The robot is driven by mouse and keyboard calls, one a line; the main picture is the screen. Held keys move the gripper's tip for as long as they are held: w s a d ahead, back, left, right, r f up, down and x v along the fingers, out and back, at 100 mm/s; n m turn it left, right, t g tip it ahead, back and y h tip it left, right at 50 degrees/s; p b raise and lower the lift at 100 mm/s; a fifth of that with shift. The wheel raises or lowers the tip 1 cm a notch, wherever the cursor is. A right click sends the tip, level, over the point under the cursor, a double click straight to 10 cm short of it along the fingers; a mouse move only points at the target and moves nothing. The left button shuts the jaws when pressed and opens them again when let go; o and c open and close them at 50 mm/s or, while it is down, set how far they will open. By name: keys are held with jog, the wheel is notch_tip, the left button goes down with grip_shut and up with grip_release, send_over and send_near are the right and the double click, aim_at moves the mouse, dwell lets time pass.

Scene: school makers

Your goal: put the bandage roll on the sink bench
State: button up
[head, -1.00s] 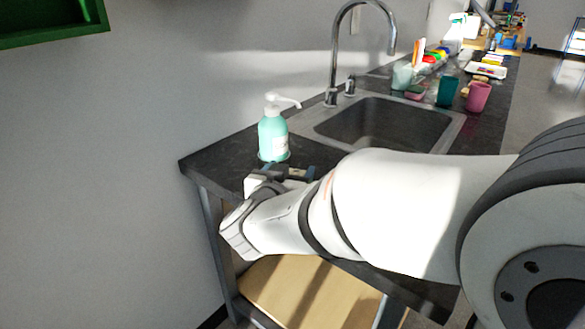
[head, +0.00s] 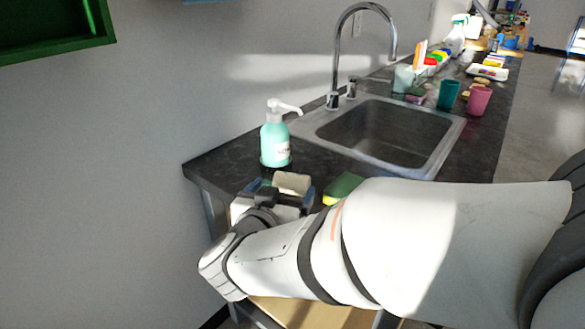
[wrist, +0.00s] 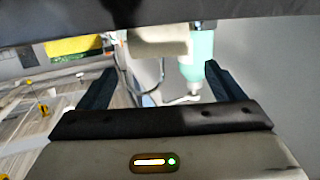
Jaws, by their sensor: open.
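The bandage roll (head: 292,183), a short cream cylinder, appears to stand on the near left end of the dark sink bench (head: 222,163), in front of the teal soap bottle (head: 275,140). My gripper (head: 284,192) is open at the bench's front edge, its blue-grey fingers to either side of the roll in the head view. In the wrist view, which looks upside down, the roll (wrist: 157,41) shows beyond and between the spread fingertips (wrist: 160,70), apart from them. The roll's lower part is hidden by my gripper in the head view.
A green and yellow sponge (head: 342,187) lies right of the roll, partly behind my arm. The sink (head: 385,130) and tall tap (head: 337,60) are behind. Teal (head: 448,95) and pink (head: 479,100) cups stand farther right. A green shelf (head: 60,45) hangs upper left.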

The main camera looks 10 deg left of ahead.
jog(key=shift+p+v, duration=0.6)
jog(key=shift+v, duration=2.05)
